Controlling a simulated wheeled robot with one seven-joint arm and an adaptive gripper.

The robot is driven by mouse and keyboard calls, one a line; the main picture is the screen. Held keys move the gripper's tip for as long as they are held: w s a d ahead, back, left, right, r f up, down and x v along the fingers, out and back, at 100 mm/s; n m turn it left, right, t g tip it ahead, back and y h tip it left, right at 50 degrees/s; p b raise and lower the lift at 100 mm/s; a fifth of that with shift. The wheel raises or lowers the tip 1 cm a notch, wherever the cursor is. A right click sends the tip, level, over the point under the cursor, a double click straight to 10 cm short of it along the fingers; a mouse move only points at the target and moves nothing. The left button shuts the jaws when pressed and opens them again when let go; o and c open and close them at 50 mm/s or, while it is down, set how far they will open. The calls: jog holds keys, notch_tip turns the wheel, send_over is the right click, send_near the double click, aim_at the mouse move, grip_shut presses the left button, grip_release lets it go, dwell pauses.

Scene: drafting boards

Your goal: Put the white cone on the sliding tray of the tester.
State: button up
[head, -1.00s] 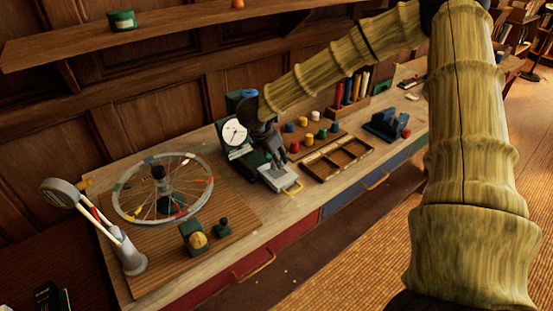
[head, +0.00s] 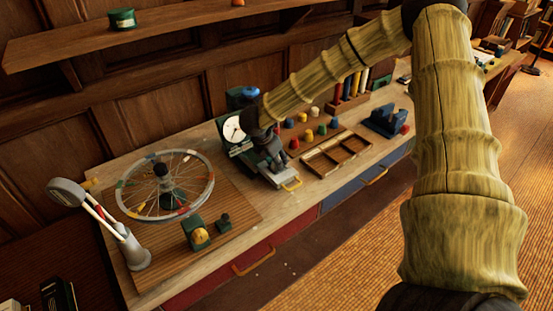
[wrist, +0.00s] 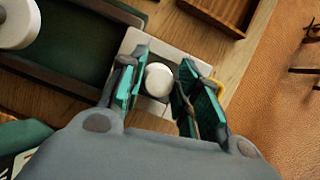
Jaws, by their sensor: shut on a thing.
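The white cone (wrist: 158,79) is between the two teal-padded fingers of my gripper (wrist: 157,92) in the wrist view, seen from above as a pale round shape. My gripper is shut on it. Beneath them is the light grey sliding tray (wrist: 133,41) of the tester, with a yellow handle. Whether the cone's base touches the tray is hidden. In the head view my gripper (head: 277,164) is low over the tray (head: 283,183), in front of the green tester (head: 233,130) with its white dial. The cone cannot be made out there.
An empty wooden compartment box (head: 337,154) lies just right of the tray. Behind it, several coloured cones stand on a wooden board (head: 300,142). A spoked wheel (head: 165,185) on a stand is to the left. A white round part (wrist: 16,22) is at the wrist view's upper left.

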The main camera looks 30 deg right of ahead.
jog(key=o, duration=1)
jog(key=shift+a+r, duration=0.1)
jog(key=shift+r, duration=0.1)
jog(key=b+v, duration=0.3)
jog(key=v, duration=0.8)
jog(key=shift+a+r, duration=0.15)
jog(key=shift+r, duration=0.15)
